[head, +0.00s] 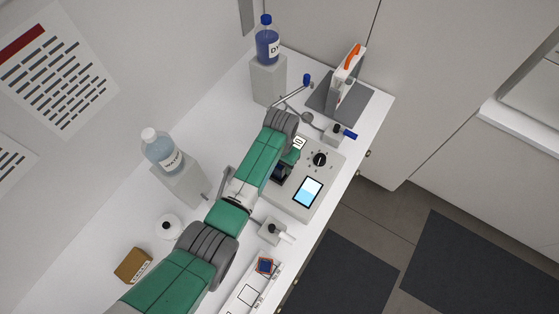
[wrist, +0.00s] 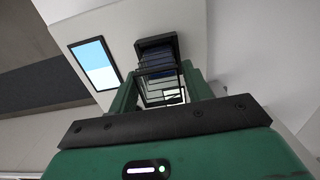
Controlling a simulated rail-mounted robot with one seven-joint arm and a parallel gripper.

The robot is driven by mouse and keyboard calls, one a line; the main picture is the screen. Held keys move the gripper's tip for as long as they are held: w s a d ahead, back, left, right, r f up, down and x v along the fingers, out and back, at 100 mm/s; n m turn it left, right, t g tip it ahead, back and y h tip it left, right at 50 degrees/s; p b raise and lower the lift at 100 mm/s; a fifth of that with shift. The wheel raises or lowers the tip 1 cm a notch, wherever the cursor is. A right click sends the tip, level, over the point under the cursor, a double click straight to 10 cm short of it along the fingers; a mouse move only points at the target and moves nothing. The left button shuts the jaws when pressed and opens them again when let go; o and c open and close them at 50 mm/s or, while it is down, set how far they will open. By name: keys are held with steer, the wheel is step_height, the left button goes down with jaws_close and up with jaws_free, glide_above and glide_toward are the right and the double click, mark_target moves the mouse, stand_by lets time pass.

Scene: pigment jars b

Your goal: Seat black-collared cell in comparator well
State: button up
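The grey comparator (head: 325,165) lies under my forearm in the head view, with a lit screen (head: 308,192) and a black knob (head: 320,159). My gripper (wrist: 163,82) has its two green fingers on either side of the black-collared cell (wrist: 165,67), which shows dark blue and clear parts. A dark square frame (wrist: 157,43) lies at the cell's far end, beside the screen (wrist: 95,62); it looks like the well's rim. I cannot tell how far the cell is into it. In the head view my arm hides most of the gripper.
Bottles on grey blocks (head: 268,79) (head: 180,182) stand along the wall. A brown box (head: 133,265) lies at left.

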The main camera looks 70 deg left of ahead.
steer(key=shift+o, duration=0.9)
steer(key=shift+r, duration=0.1)
step_height(320, 180, up, 8)
steer(key=shift+w+f, duration=0.1)
steer(key=shift+f, duration=0.1)
